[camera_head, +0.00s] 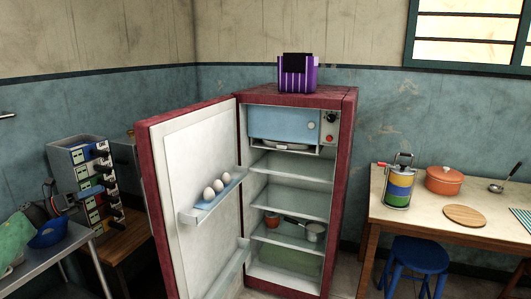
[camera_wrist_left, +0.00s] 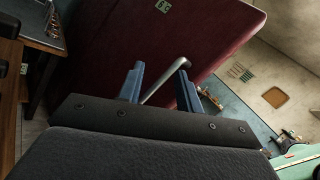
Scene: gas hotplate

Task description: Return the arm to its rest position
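My left gripper (camera_wrist_left: 160,68) shows in the left wrist view with its two blue fingers spread apart. A bent metal handle (camera_wrist_left: 166,80) on the dark red outer face of the fridge door (camera_wrist_left: 208,30) lies between the fingers in this view. I cannot tell whether the fingers touch it. In the head view, the fridge door (camera_head: 190,175) stands wide open to the left of the fridge (camera_head: 343,165), and its outer face is hidden. I cannot make out my left gripper clearly there. My right gripper is in neither view.
Eggs (camera_head: 209,193) sit on a door shelf. A wooden table (camera_head: 405,207) with an orange pot (camera_head: 444,180) and a striped canister (camera_head: 398,187) stands at right, a blue stool (camera_head: 420,256) before it. A metal table (camera_head: 45,257) and a rack (camera_head: 85,180) stand left of the door.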

